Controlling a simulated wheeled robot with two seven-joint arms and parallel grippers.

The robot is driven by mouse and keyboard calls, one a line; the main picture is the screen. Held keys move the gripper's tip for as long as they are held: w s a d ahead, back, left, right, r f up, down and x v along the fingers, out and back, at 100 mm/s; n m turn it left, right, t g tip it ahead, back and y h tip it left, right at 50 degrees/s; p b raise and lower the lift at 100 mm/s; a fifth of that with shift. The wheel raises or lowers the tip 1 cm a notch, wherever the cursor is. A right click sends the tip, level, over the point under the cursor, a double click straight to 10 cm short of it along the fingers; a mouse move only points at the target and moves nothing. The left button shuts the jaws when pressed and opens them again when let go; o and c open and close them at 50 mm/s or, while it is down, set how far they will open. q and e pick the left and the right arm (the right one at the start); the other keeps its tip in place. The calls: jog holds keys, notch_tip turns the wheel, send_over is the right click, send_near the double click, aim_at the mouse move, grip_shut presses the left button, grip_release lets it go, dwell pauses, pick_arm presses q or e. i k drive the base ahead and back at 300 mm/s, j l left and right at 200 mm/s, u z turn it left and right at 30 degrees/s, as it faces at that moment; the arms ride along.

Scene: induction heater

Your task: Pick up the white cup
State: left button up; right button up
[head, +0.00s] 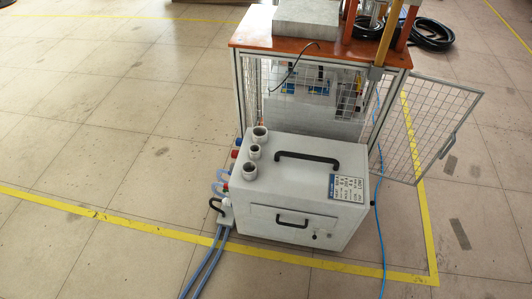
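Neither of my grippers is in view, and nothing is seen touching these pieces.
The white box (340,220) has black handles and stands on the tiled floor before a caged, orange-topped bench (240,41). A mesh door (430,125) swings out at right. Blue hoses (207,262) run along the floor at left. Open floor (90,130) lies left.

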aim_at(254, 150)
jog(key=i+j+z, duration=0.1)
jog(key=z, duration=0.25)
jog(key=i+j+z, duration=0.1)
jog(key=j+z, duration=0.2)
jog(key=i+j+z, duration=0.15)
jog(key=j, duration=0.3)
jog(key=i+j+z, duration=0.15)
jog(key=j, duration=0.35)
jog(key=j+z, duration=0.15)
jog(key=j, duration=0.35)
jog(key=i+j, duration=0.1)
jog(key=j, duration=0.4)
jog(key=i+j, duration=0.15)
jog(key=j, duration=0.35)
